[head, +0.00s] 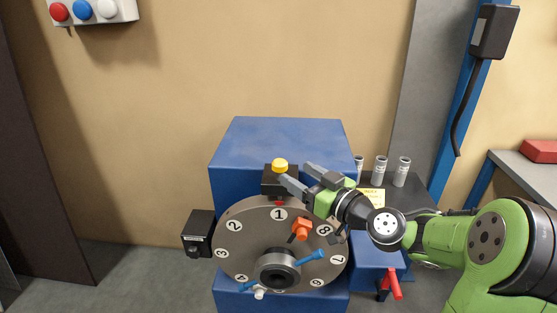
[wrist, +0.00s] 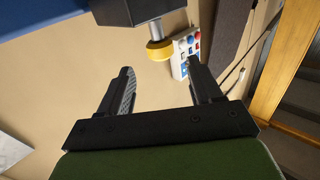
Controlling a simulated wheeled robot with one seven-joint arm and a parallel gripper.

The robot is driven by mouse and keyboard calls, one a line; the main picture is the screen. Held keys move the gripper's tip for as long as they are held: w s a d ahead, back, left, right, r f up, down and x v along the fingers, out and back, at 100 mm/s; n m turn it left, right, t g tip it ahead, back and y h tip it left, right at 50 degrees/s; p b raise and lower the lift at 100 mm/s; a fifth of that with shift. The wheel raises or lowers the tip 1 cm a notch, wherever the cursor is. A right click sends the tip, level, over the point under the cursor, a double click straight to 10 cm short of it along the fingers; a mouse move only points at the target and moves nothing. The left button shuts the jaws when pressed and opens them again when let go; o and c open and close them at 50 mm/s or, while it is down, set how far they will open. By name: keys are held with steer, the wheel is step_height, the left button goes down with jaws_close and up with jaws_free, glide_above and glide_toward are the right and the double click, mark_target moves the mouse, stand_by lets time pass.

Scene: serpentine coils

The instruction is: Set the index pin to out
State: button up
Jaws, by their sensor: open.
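The index pin's yellow knob (head: 280,164) sits on top of a black block (head: 274,183) above the numbered grey dial (head: 232,254). My gripper (head: 298,176) is open and empty, just right of the knob, with its fingers pointing left toward it. In the wrist view the yellow knob (wrist: 159,50) on its grey shaft (wrist: 155,30) shows beyond the gap between the open fingertips (wrist: 159,68). The knob looks apart from both fingers. The dial's "1" is below the block.
The dial carries an orange clamp (head: 301,229) and blue handles (head: 311,256). A blue housing (head: 270,137) stands behind. Grey cylinders (head: 381,171) stand on a dark surface at right, above a red lever (head: 395,284). A button panel (head: 95,11) hangs on the wall.

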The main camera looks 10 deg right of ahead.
mark_target(285, 167)
steer(key=p+x, duration=0.1)
steer(key=x, duration=0.6)
steer(key=shift+w+a, duration=0.15)
steer(key=shift+w, duration=0.05)
